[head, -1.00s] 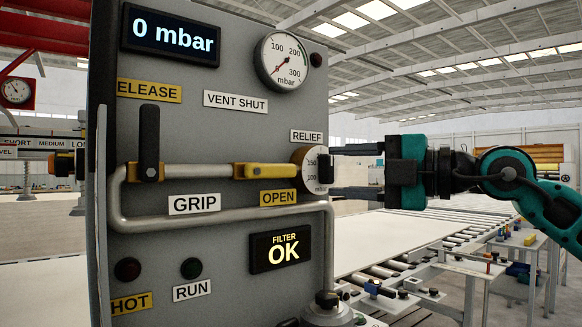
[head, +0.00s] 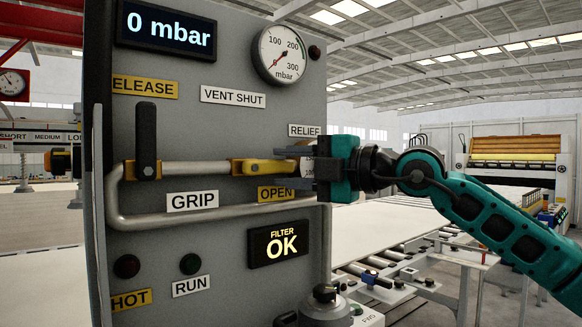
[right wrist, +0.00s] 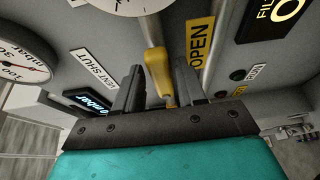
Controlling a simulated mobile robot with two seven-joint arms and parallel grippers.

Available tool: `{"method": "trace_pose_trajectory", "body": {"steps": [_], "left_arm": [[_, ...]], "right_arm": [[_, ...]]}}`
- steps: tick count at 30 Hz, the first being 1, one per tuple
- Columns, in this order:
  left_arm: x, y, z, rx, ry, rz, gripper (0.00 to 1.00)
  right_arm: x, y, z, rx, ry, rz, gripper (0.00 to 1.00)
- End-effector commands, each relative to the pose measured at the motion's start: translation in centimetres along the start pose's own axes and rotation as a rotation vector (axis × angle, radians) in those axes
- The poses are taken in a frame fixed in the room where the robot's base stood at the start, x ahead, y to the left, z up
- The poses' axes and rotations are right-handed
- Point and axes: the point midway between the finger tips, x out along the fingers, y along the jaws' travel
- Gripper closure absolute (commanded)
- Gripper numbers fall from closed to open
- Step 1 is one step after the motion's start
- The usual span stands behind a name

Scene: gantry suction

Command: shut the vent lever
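The yellow vent lever (head: 255,167) lies horizontally on the grey panel (head: 225,130), level with the pipe and just above the OPEN label (head: 276,194). The VENT SHUT label (head: 233,95) is higher up. My right gripper (head: 288,163) comes in from the right, its fingers at the lever's right end. In the right wrist view the yellow lever (right wrist: 158,70) lies between the two dark fingers, which stand apart with a gap beside it. Whether a finger touches it is not clear. My left gripper is not in view.
A black upright handle (head: 147,135) stands on the pipe left of the lever. The relief dial (head: 306,152) is mostly hidden behind my right gripper. A bent pipe (head: 220,216) runs below. The round gauge (head: 281,54) is above; the display reads 0 mbar.

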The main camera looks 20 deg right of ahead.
Motion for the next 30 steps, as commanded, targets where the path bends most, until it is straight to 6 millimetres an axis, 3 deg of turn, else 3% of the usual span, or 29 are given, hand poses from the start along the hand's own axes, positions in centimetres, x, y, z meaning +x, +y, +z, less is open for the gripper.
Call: {"method": "trace_pose_trajectory", "body": {"steps": [12, 30], "left_arm": [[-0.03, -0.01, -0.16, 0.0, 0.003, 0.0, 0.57], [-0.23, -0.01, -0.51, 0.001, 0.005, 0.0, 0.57]], "right_arm": [[-0.03, -0.01, 0.01, 0.0, 0.0, 0.0, 1.0], [-0.02, 0.32, -0.01, -0.033, 0.0, -0.015, 1.0]]}}
